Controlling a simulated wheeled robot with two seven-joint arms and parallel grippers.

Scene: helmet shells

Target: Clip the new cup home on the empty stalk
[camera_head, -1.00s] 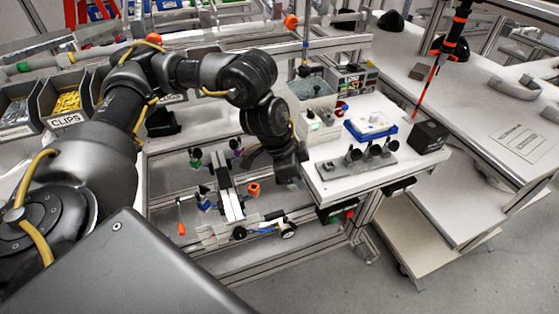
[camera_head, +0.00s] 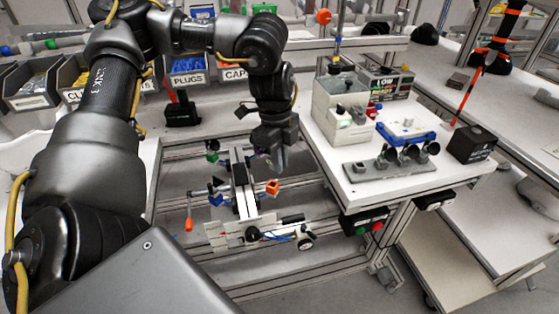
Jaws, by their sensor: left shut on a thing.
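My left gripper (camera_head: 280,160) points down over the right side of the frame fixture (camera_head: 240,185), near the purple stalk (camera_head: 251,154) and above the orange one (camera_head: 272,187). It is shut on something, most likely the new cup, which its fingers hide. The green stalk (camera_head: 212,157) and the blue stalk (camera_head: 215,189) carry black cups. No black cup shows on the orange stalk. The grey cup rack (camera_head: 385,173) on the white bench holds several black cups, with a bare place at its left end. My right gripper is out of view.
A pale box bin (camera_head: 340,110), a blue tray (camera_head: 405,132) and a black box (camera_head: 471,145) stand on the white bench (camera_head: 345,187). Labelled parts bins (camera_head: 188,72) line the back. An orange-handled tool (camera_head: 188,224) hangs left of the fixture.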

